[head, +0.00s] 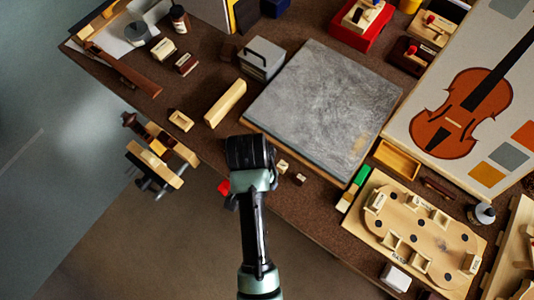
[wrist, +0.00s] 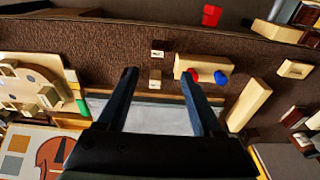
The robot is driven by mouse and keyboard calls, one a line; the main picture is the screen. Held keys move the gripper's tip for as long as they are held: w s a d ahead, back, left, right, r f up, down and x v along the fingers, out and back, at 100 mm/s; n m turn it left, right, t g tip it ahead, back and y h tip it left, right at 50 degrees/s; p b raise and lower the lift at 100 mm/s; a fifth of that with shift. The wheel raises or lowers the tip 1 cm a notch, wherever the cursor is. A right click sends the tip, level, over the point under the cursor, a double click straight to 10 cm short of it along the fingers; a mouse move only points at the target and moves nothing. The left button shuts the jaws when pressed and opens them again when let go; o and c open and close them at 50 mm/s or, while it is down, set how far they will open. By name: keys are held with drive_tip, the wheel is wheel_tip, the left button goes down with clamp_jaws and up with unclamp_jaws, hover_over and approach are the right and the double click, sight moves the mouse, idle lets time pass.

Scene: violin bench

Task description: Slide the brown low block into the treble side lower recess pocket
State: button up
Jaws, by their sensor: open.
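The brown low block (head: 299,179) is a small block on the brown bench top, near its front edge. It shows in the wrist view (wrist: 158,48) beyond my fingertips, with a pale labelled face. A small tan block (head: 283,166) stands just beside it. My gripper (head: 250,150) is over the bench left of both blocks; its fingers hide behind its body there. In the wrist view my gripper (wrist: 157,82) is open and empty, its fingers wide apart. The pale wooden mould board (head: 362,230) with labelled recess pockets lies at the right; its small labels are hard to read.
A grey slab (head: 325,105) lies behind the blocks. A cream block with red and blue round ends (wrist: 185,66) sits beside them.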

drive_tip(key=f, duration=0.7)
drive_tip(key=shift+w+d+f, duration=0.1)
drive_tip(key=shift+w+d, duration=0.2)
drive_tip(key=shift+w, duration=0.05)
drive_tip(key=shift+w+d+f, duration=0.1)
drive_tip(key=shift+d+f, duration=0.1)
drive_tip(key=shift+f, duration=1.1)
drive_tip(key=shift+w+d+f, duration=0.1)
drive_tip(key=shift+d+f, duration=0.05)
drive_tip(key=shift+f, duration=1.15)
clamp_jaws()
